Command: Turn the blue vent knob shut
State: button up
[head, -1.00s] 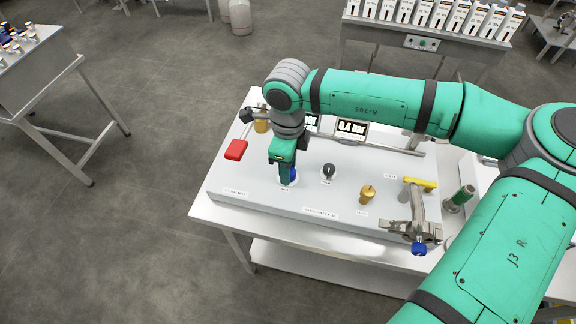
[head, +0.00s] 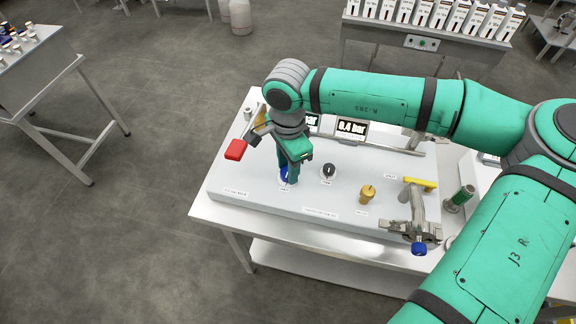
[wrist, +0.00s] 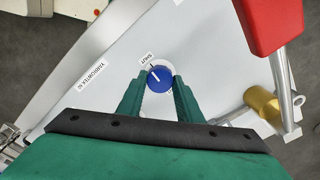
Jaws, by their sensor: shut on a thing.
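The blue vent knob (wrist: 159,79) is round, with a white pointer line, on a white disc on the pale panel. In the wrist view its line points up and left, roughly toward a small label (wrist: 147,58) that seems to read SHUT. My gripper (wrist: 160,87) is shut on the knob, one green finger on either side. In the head view my gripper (head: 288,178) points down at the panel's front left, and only a sliver of the blue knob (head: 283,174) shows beside the fingers.
A black knob (head: 328,171) and a brass knob (head: 367,194) stand right of my gripper. A red-handled lever (head: 235,149) is close on the left; its red handle (wrist: 272,22) also shows in the wrist view. A yellow-handled valve (head: 420,183) and gauge display (head: 351,128) are farther right.

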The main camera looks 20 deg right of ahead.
jog(key=shift+d+n, duration=0.1)
jog(key=shift+n, duration=0.2)
jog(key=o, duration=1)
jog(key=shift+o, duration=0.2)
jog(key=shift+r, duration=0.15)
notch_tip(320, 180, up, 11)
jog(key=shift+f, duration=0.2)
